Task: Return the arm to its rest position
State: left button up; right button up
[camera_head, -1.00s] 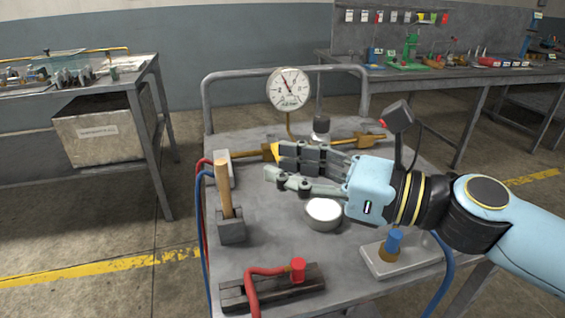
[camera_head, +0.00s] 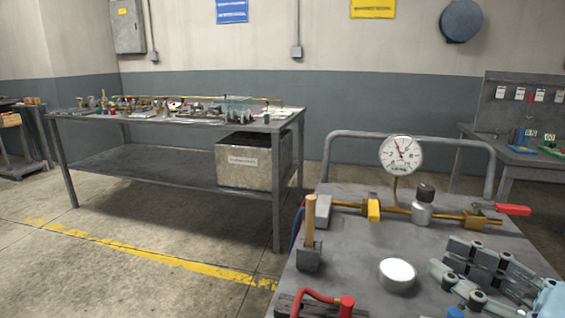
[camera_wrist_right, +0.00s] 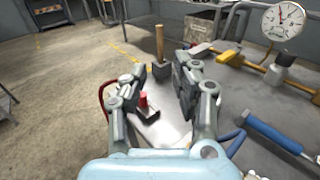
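My right gripper (camera_head: 446,257) is at the lower right of the head view, over the right part of the grey cart (camera_head: 350,255). In the right wrist view its fingers (camera_wrist_right: 163,85) stand apart with nothing between them. Beyond them are the wooden handle (camera_wrist_right: 159,42) and the red knob (camera_wrist_right: 143,100). The gripper is right of the white round pot (camera_head: 397,273) in the head view and appears apart from it. My left gripper is in neither view.
The cart carries a pressure gauge (camera_head: 401,154), a brass pipe with a yellow lever (camera_head: 374,210) and a red lever (camera_head: 513,210), and a red hose (camera_head: 315,297). A blue part (camera_wrist_right: 270,130) lies right of the fingers. A workbench (camera_head: 170,120) stands behind; floor is free at left.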

jog(key=s+a+f+n+g+h, duration=0.1)
jog(key=s+a+f+n+g, duration=0.25)
jog(key=n, duration=0.55)
jog(key=s+a+f+n+g, duration=0.2)
jog(key=s+f+n+g, duration=0.15)
jog(key=n, duration=0.55)
jog(key=s+d+f+n+g+h, duration=0.5)
jog(key=s+d+f+n+h, duration=0.2)
jog(key=s+d+n+h, duration=0.4)
jog(key=d+f+y, duration=0.1)
jog(key=d+f, duration=0.1)
jog(key=f, duration=1.1)
jog(key=d+f, duration=0.2)
jog(key=f, duration=1.1)
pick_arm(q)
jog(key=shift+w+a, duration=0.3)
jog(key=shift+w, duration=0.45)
pick_arm(e)
jog(key=s+d+f+g, duration=0.1)
jog(key=s+f+g, duration=0.1)
jog(key=s+f, duration=1.3)
jog(key=s, duration=0.4)
jog(key=shift+f, duration=0.4)
